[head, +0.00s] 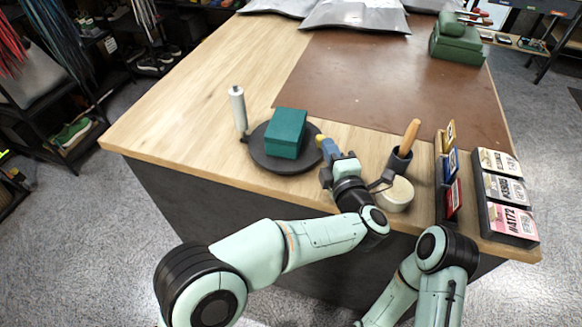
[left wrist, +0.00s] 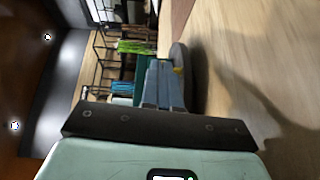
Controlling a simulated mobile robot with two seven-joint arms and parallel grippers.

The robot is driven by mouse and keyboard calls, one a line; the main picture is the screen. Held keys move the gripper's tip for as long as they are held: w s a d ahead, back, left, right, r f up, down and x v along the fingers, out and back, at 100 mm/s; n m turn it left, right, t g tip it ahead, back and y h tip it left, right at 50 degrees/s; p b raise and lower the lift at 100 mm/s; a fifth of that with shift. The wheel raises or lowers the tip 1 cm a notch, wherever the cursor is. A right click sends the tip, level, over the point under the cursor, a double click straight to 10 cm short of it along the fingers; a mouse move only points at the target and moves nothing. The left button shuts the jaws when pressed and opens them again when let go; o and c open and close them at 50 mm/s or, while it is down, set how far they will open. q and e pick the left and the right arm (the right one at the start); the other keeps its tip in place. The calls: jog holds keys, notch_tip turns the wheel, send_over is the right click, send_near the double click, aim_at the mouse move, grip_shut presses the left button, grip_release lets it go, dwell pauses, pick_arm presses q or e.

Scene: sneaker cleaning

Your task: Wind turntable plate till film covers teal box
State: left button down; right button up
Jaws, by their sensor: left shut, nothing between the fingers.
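The teal box (head: 286,132) sits on the dark round turntable plate (head: 262,160) near the table's front edge. An upright pale film roll (head: 238,108) stands at the plate's left. I see no film on the box's visible faces. My left gripper (head: 327,148) is shut and empty, low at the plate's right rim. A small yellow piece (head: 319,139) shows by its fingertips; I cannot tell whether they touch it. In the left wrist view, the shut blue-grey fingers (left wrist: 164,82) hide part of the plate (left wrist: 196,85).
Right of my left gripper stand a dark cup with an orange-handled tool (head: 411,137) and a pale round pot (head: 397,196). Card racks (head: 500,190) line the right edge. A brown mat (head: 390,85) and grey bags (head: 355,14) lie behind. The table's left part is clear.

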pick_arm(q)
jog(key=shift+w+d, duration=0.35)
jog(key=shift+w, duration=0.3)
jog(key=shift+w+d, duration=0.3)
jog(key=shift+w, duration=0.35)
jog(key=shift+w+d+p, duration=0.25)
jog(key=shift+w+p, duration=0.15)
jog(key=shift+w, duration=0.5)
jog(key=shift+w, duration=0.15)
